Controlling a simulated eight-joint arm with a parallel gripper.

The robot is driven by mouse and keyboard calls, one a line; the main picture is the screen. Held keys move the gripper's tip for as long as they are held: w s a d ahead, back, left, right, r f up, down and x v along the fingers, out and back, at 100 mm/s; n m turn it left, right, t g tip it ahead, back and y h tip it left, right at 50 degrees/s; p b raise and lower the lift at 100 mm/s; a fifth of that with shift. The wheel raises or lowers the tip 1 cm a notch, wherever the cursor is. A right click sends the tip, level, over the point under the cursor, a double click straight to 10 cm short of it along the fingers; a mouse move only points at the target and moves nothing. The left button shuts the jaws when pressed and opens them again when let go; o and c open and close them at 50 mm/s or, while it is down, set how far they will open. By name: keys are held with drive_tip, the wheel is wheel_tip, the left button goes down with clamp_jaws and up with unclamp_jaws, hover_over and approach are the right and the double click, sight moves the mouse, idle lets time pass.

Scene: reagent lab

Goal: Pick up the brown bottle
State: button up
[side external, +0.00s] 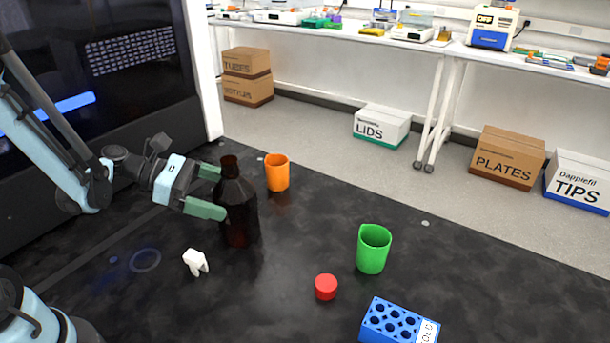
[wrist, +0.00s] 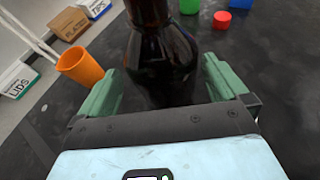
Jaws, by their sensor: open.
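The brown bottle (side external: 238,208) stands upright on the black bench in the side external view, dark and glossy with a narrow neck. My gripper (side external: 215,192) is at its left side, with its green fingers apart. In the wrist view the bottle (wrist: 162,60) fills the top middle, between the two green fingers of my gripper (wrist: 162,88). A dark gap shows between the bottle and the left finger; on the right the bottle is close to the finger, and I cannot tell if they touch. The bottle's base is hidden in the wrist view.
An orange cup (side external: 277,173) stands just behind the bottle. A white piece (side external: 195,262) lies in front of it. A green beaker (side external: 373,249), a red cap (side external: 326,287) and a blue rack (side external: 396,322) are to the right. The bench between bottle and beaker is clear.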

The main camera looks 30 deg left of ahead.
sight(221, 181)
drive_tip(key=shift+x, duration=2.35)
drive_tip(key=shift+s+f, duration=0.15)
drive_tip(key=c, duration=1.2)
drive_tip(key=shift+r, duration=0.25)
drive_tip(key=shift+c, duration=0.2)
drive_tip(key=shift+r, duration=1.65)
drive_tip(key=shift+s+d+r, duration=0.15)
drive_tip(key=shift+d+r, duration=0.1)
drive_tip(key=s+d+r, duration=0.6)
drive_tip(key=d, duration=0.3)
drive_tip(key=shift+r, duration=0.25)
